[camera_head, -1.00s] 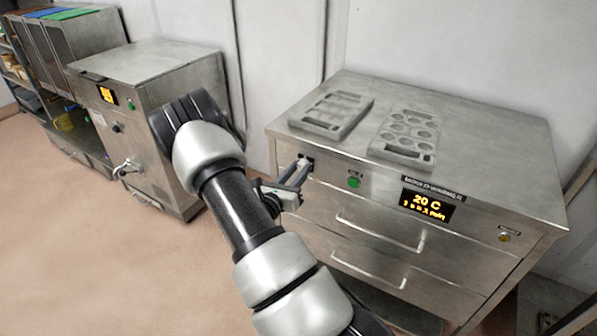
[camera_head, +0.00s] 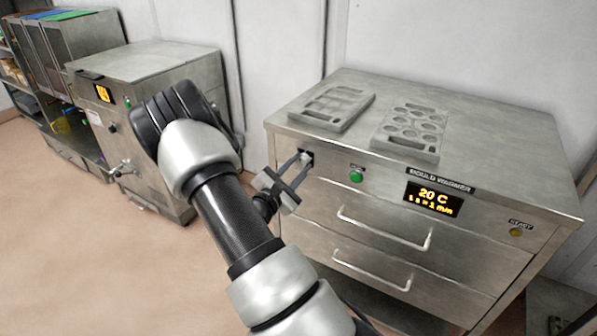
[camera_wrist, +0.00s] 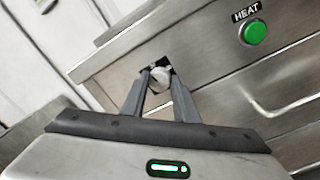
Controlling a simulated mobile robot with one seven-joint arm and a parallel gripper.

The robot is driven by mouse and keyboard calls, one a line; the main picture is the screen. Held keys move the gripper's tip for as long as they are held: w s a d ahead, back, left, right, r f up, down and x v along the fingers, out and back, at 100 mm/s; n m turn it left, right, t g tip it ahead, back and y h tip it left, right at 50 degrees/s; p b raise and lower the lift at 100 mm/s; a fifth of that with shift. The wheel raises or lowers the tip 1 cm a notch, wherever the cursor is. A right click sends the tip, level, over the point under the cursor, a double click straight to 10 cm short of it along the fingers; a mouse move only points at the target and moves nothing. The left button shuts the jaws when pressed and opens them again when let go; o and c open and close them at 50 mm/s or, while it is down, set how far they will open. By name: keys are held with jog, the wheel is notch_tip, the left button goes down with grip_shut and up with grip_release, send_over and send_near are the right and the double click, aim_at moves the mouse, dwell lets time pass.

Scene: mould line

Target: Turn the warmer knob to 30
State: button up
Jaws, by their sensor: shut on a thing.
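The mould warmer is a steel cabinet with two drawers (camera_head: 385,235) at the right of the head view. Its display (camera_head: 433,199) reads 20 C in yellow, with a smaller line below. The warmer knob (camera_wrist: 162,76) is a pale round piece at the upper left of the warmer's front, partly hidden by the fingers. My gripper (camera_head: 299,158) reaches the knob from the front and is shut on it. In the wrist view the two grey fingers (camera_wrist: 160,90) lie on either side of the knob. Its pointer and any scale marks cannot be made out.
A green HEAT button (camera_head: 356,175) sits just right of the knob. A yellow START button (camera_head: 516,232) is at the far right. Two mould trays (camera_head: 332,107) (camera_head: 408,133) lie on the warmer's top. Another steel cabinet (camera_head: 150,75) stands left, with open floor in front.

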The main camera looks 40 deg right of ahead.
jog(key=shift+f+m+b, duration=0.1)
jog(key=shift+m+b, duration=1)
jog(key=shift+m, duration=0.6)
jog(key=o, duration=1.1)
jog(key=shift+c, duration=0.2)
jog(key=shift+a, duration=0.1)
jog(key=p+v, duration=0.2)
jog(key=v, duration=1.5)
jog(key=shift+a, duration=0.15)
